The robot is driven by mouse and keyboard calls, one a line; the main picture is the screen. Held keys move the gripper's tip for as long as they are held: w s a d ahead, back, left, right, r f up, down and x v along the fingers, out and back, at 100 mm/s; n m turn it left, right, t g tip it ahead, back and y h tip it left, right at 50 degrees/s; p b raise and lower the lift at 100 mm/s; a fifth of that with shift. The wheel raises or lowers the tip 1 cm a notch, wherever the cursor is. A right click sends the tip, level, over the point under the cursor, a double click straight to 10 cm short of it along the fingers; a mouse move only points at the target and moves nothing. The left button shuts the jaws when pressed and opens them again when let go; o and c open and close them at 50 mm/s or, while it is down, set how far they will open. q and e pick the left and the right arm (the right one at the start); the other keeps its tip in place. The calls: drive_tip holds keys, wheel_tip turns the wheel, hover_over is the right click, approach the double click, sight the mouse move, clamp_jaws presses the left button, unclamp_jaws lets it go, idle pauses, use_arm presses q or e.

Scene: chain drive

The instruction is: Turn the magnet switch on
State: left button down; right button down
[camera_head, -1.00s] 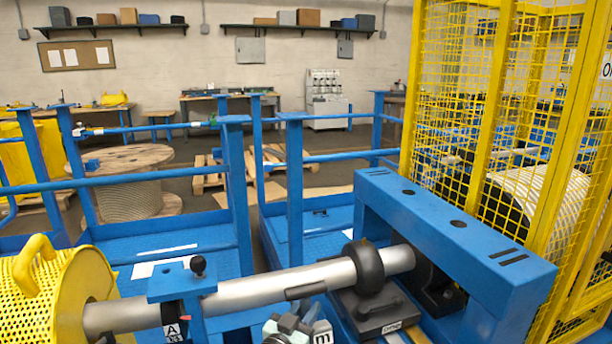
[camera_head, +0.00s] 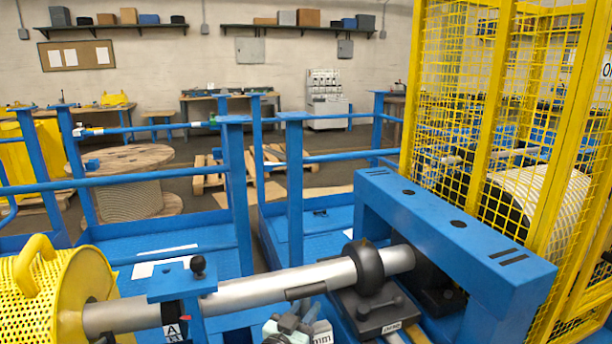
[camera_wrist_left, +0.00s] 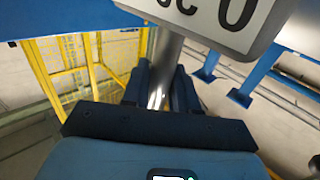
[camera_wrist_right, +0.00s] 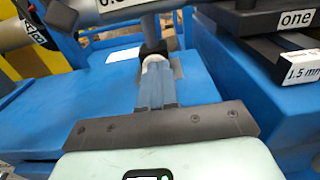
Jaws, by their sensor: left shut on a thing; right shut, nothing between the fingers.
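In the right wrist view my right gripper (camera_wrist_right: 156,92) is shut and empty above a blue surface. Its tips are close to a small white rounded part (camera_wrist_right: 155,68) at a black block (camera_wrist_right: 153,50); I cannot tell if they touch. I cannot make out for certain which part is the magnet switch.
A silver shaft (camera_head: 258,288) with a black ring (camera_head: 363,268) runs between a yellow perforated guard (camera_head: 85,285) and a blue frame (camera_head: 455,235). A dark block (camera_head: 372,315) lies beneath the ring. A yellow mesh cage (camera_head: 500,120) stands at the right.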

drive_tip(key=shift+v, duration=1.35)
use_arm(q)
drive_tip(key=c, duration=0.8)
unclamp_jaws()
